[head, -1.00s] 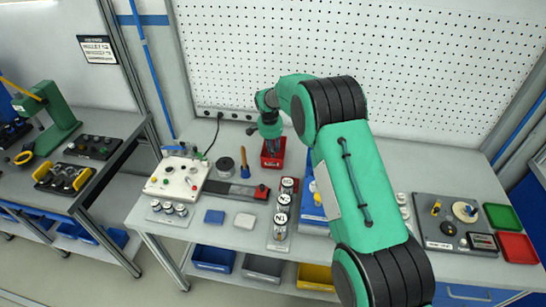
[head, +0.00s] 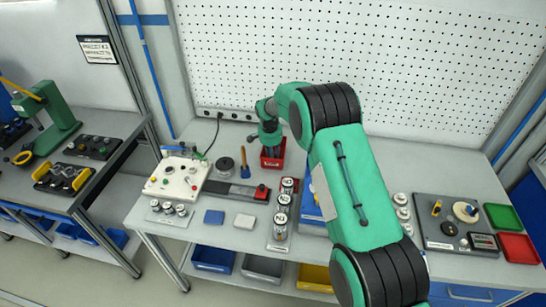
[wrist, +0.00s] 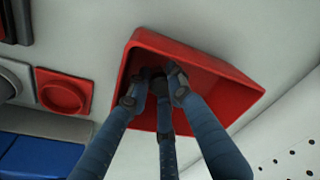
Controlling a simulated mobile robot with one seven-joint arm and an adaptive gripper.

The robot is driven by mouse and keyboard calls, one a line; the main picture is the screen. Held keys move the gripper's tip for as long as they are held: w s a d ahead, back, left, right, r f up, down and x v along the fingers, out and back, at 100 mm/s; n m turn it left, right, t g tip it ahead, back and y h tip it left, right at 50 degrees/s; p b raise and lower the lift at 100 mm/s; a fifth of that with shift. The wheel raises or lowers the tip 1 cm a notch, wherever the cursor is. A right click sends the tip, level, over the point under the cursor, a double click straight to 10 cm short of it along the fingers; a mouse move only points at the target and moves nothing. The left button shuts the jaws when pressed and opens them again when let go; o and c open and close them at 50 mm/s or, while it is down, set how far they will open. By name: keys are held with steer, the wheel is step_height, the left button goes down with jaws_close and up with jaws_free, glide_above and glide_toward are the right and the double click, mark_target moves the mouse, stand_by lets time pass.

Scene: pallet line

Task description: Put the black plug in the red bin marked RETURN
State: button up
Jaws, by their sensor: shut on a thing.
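A red bin (head: 271,163) stands at the back of the bench, in front of the pegboard. Its open inside and rim also show in the wrist view (wrist: 215,66); I cannot read any marking on it. My gripper (head: 272,148) is at the bin's mouth, pointing down. In the wrist view its blue-grey fingers (wrist: 157,90) reach into the bin and are closed on a small dark thing, the black plug (wrist: 157,83). The fingers hide most of the plug, and I cannot tell whether it touches the bin's floor.
A cream control box (head: 178,177), a black round part (head: 225,164) and a brush-like tool (head: 245,163) stand left of the bin. Labelled cans (head: 283,201) stand in front. A red tray (head: 518,248) and a green tray (head: 502,217) lie far right.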

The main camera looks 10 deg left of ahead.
steer(key=o, duration=0.7)
steer(key=shift+c, duration=0.2)
step_height(320, 180, up, 12)
steer(key=s+p, duration=0.1)
steer(key=shift+s+a+p, duration=0.3)
stand_by(0.3)
